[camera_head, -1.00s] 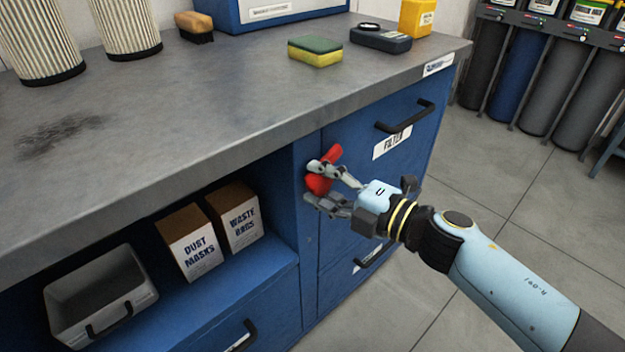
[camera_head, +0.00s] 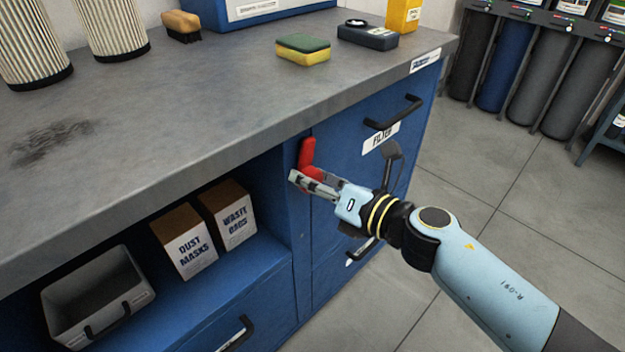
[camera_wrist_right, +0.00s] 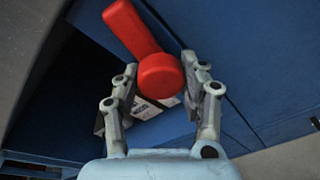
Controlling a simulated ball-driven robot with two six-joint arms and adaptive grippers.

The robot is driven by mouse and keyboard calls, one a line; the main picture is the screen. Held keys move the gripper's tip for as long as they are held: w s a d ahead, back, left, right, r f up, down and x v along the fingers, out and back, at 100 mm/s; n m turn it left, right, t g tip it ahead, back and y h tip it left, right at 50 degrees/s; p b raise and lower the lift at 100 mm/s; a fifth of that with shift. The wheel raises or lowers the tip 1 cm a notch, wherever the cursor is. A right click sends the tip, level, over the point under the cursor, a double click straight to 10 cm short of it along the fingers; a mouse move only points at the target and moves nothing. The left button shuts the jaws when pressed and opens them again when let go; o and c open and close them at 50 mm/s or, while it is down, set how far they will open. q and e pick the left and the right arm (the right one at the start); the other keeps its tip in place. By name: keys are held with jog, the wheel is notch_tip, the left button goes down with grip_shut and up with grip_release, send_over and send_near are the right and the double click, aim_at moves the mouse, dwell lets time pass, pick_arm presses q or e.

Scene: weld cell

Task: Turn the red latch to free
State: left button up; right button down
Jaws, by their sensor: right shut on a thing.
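The red latch (camera_head: 307,154) is on the blue cabinet front, on the upright left of the filter drawer. Its lever points nearly straight up in the head view. In the right wrist view the latch lever (camera_wrist_right: 131,27) runs up and left from its round hub. My right gripper (camera_head: 306,181) is shut on the latch at the hub, with one finger on each side in the wrist view (camera_wrist_right: 158,82). The fingers hide part of the hub in the head view. My left gripper is out of view.
The grey worktop (camera_head: 190,110) overhangs just above the latch. The filter drawer handle (camera_head: 393,113) sticks out to the right. An open shelf with a grey bin (camera_head: 98,300) and two boxes (camera_head: 184,240) lies to the left.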

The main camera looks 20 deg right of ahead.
jog(key=shift+f+n+h, duration=0.15)
jog(key=shift+n+h, duration=0.15)
jog(key=shift+n, duration=0.6)
jog(key=c, duration=0.7)
grip_release()
jog(key=v, duration=1.2)
jog(key=shift+f, duration=0.1)
